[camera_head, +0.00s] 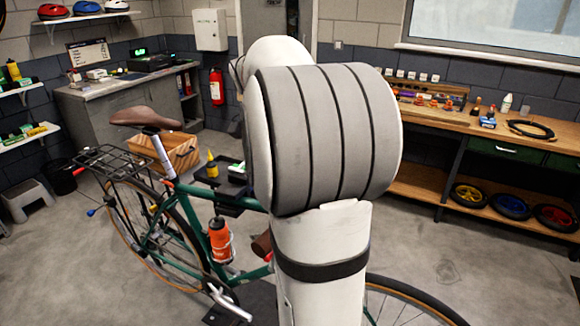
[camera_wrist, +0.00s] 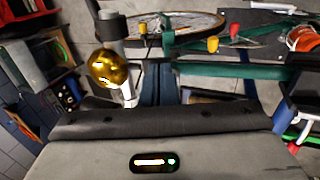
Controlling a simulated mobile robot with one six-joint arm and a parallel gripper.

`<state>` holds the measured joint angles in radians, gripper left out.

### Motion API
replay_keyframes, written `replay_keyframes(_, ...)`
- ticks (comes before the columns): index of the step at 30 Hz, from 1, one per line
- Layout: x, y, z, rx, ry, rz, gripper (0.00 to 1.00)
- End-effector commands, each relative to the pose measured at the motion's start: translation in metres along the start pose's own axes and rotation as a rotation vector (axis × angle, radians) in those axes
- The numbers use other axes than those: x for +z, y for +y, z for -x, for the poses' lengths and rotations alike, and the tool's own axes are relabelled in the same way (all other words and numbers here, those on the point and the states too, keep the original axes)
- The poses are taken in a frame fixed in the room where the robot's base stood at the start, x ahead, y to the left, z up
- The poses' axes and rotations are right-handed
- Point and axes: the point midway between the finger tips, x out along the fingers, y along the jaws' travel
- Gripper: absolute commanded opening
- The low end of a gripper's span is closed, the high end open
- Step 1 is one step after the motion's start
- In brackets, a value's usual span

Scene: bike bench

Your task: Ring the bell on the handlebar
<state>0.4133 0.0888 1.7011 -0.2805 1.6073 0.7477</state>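The bell is a shiny brass-gold dome (camera_wrist: 115,68) at the upper left of the wrist view. It sits close beside a grey tube and a pale metal piece of the bike's front end. In the wrist view, two narrow blue-grey fingers of my gripper (camera_wrist: 160,76) stand side by side at the middle, seemingly shut and empty. The bell appears just left of the fingertips; I cannot tell if they touch. The green bike (camera_head: 190,241) stands at left and centre of the head view. My arm hides its handlebar, the bell and my gripper there.
An orange bottle (camera_head: 220,240) sits on the bike's frame. A wooden workbench (camera_head: 470,122) with tools runs along the right wall, with several wheels below. A grey cabinet (camera_head: 115,108) stands back left. The floor at right front is open apart from the front wheel (camera_head: 415,305).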

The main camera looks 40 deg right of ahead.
Motion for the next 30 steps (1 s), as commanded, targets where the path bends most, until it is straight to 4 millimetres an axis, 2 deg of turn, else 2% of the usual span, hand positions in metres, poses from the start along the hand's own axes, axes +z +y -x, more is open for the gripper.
replay_keyframes(3,0.0,0.004,0.007,0.0,-0.001,-0.001,0.0)
replay_keyframes(17,0.0,0.005,0.011,0.0,0.0,-0.001,0.0)
replay_keyframes(28,-0.001,0.017,0.059,-0.003,0.003,-0.002,0.0)
replay_keyframes(30,-0.001,0.021,0.074,-0.004,0.004,-0.003,0.0)
